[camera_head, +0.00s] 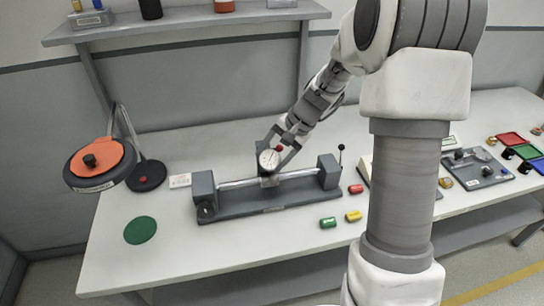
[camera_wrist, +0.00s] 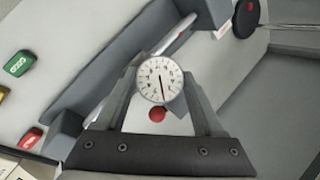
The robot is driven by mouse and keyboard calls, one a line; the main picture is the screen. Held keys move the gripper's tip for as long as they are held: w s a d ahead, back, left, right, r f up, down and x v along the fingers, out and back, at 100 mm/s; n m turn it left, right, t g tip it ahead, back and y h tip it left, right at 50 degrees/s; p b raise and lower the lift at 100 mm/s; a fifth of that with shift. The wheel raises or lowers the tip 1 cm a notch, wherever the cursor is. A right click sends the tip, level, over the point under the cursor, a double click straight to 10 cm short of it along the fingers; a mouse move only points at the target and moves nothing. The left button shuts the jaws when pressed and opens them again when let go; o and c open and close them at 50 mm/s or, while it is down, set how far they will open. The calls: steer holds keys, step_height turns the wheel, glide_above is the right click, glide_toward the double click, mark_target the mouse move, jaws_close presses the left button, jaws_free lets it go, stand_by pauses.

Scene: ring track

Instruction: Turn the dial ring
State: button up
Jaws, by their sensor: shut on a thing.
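The round white dial (camera_head: 268,160) with black markings faces up on a carriage on the rod of a grey bench fixture (camera_head: 268,203). In the wrist view the dial (camera_wrist: 155,80) shows its numbered face and a reddish needle pointing toward the gripper's palm. My gripper (camera_head: 271,155) is shut on the dial ring, one finger on each side of the rim. A red knob (camera_wrist: 157,114) shows beside the dial, between my fingers. The fingers hide the side edges of the ring and part of the carriage.
A lever with a black ball (camera_head: 341,147) stands at the fixture's right end. Green (camera_head: 328,222), yellow (camera_head: 353,215) and red (camera_head: 356,189) blocks lie to its right. A lamp with an orange top (camera_head: 97,165) and a green disc (camera_head: 140,230) are at left.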

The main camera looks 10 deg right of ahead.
steer(key=o, duration=1.4)
steer(key=p+v, duration=0.1)
steer(key=v, duration=1.6)
steer(key=shift+d+r+p, duration=0.1)
steer(key=shift+r+p, duration=0.1)
steer(key=shift+p, duration=0.2)
steer(key=s+a+r+n+t+h, duration=0.1)
steer(key=s+a+n, duration=0.1)
steer(key=s, duration=0.5)
steer(key=s+a+r+n+t+h, duration=0.1)
steer(key=s+a+n+h, duration=0.1)
steer(key=s, duration=0.6)
steer(key=s+a+r+n+t+h, duration=0.1)
steer(key=s+a+n+h, duration=0.1)
steer(key=s, duration=0.5)
steer(key=shift+s+a+r+n, duration=0.1)
steer(key=shift+a+n, duration=0.3)
steer(key=shift+n, duration=0.25)
steer(key=shift+s+a+r+n, duration=0.1)
steer(key=shift+a+n, duration=0.25)
steer(key=shift+n, duration=0.3)
